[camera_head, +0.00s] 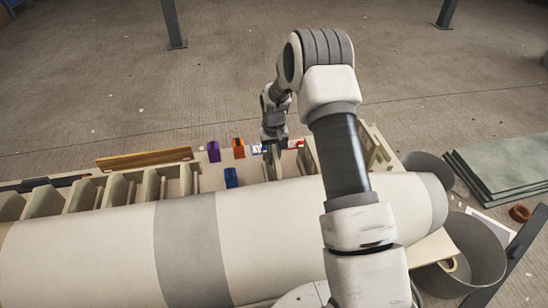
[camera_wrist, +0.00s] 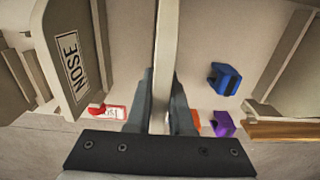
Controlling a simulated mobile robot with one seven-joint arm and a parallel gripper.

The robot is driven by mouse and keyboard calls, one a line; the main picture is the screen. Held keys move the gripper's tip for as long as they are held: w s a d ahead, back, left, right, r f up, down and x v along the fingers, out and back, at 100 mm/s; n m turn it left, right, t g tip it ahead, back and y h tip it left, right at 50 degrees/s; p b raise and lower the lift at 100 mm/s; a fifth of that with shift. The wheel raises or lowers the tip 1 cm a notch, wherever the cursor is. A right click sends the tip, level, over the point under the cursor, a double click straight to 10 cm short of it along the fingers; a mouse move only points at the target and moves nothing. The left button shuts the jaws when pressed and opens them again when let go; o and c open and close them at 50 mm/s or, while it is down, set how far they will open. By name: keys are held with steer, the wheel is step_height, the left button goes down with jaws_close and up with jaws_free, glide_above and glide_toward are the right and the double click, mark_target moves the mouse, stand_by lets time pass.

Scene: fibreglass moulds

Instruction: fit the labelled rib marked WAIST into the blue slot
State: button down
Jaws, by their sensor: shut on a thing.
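My gripper (camera_wrist: 161,100) is shut on a pale rib (camera_wrist: 167,45), seen nearly edge-on between the two dark fingers in the wrist view. No label shows on this rib, so I cannot tell whether it is the one marked WAIST. In the head view my gripper (camera_head: 274,143) is beyond the large cream mould. The blue slot piece (camera_wrist: 225,79) is a notched block right of the held rib and apart from it. In the head view the blue piece (camera_head: 231,178) lies left of my gripper, close to the mould.
A rib labelled NOSE (camera_wrist: 70,62) stands left of the held rib in the wrist view. Purple (camera_wrist: 222,123), orange (camera_wrist: 196,121) and red (camera_wrist: 97,109) pieces lie nearby. Several pale ribs (camera_head: 117,190) line the cream mould (camera_head: 100,250); a wooden strip (camera_head: 143,158) lies at left.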

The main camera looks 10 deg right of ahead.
steer(key=shift+f+b, duration=1.8)
steer(key=shift+f, duration=0.75)
steer(key=c, duration=0.7)
jaws_free()
step_height(320, 180, up, 18)
steer(key=p, duration=0.4)
steer(key=shift+f, duration=0.25)
